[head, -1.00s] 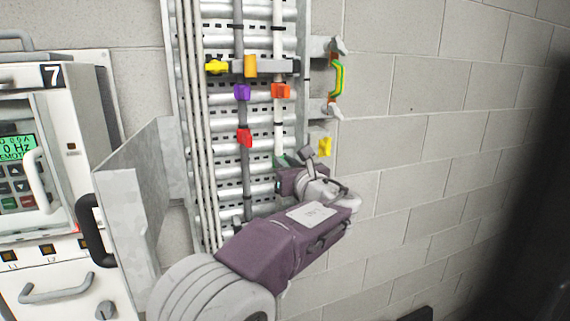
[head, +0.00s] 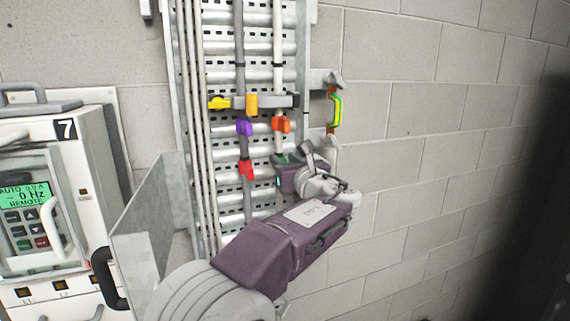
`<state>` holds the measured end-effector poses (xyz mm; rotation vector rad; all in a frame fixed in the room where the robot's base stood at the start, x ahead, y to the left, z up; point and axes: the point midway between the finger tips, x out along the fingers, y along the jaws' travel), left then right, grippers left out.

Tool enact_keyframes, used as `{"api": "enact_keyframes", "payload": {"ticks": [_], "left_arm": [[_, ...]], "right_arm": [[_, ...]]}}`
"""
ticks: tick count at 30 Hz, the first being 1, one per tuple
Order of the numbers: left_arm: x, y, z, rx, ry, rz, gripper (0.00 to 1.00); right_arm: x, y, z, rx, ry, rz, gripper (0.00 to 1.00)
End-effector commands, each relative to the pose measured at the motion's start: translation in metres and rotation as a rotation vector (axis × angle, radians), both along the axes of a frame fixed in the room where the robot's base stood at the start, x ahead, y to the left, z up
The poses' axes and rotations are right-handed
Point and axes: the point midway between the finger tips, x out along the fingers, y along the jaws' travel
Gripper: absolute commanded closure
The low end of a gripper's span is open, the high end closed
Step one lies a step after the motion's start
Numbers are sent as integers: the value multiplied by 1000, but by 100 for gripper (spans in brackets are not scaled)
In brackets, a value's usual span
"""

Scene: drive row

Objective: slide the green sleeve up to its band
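The green sleeve (head: 281,159) shows as a small dark green piece on the right-hand pale pipe, low on the cable ladder. Most of it is hidden behind my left gripper (head: 285,174). The gripper's fingers are at the sleeve and appear shut on it, though the fingertips are largely covered. A dark band (head: 278,65) circles the same pipe higher up; I cannot tell whether it is the sleeve's band. An orange clip (head: 281,124) sits on this pipe a little above the sleeve. My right gripper is not in view.
Purple (head: 244,127) and red (head: 246,168) pieces are on the pipe to the left. A yellow-handled crossbar (head: 265,102) spans above. A drive cabinet (head: 75,145) and grey panel (head: 150,225) are at left.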

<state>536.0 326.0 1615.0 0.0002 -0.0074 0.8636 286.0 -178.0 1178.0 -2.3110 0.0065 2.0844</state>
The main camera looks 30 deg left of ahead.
Motion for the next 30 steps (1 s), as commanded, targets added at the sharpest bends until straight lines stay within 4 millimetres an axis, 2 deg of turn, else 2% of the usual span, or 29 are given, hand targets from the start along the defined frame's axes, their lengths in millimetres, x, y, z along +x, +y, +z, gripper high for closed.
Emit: {"api": "enact_keyframes", "payload": {"ticks": [9,11,16,21,25,30], "left_arm": [[-1,-2,-4,-3,4,0,64],[-5,-8,-5,-2,2,-4,64],[-29,-37,-8,-4,0,-7,64],[-50,-61,-5,-3,1,-4,64],[-58,-69,-3,-1,3,-2,64],[-59,-70,-2,-1,3,0,64]], "right_arm": [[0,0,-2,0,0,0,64],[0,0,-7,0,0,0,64],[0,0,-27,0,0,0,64],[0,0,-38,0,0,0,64],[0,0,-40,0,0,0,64],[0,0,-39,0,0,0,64]]}}
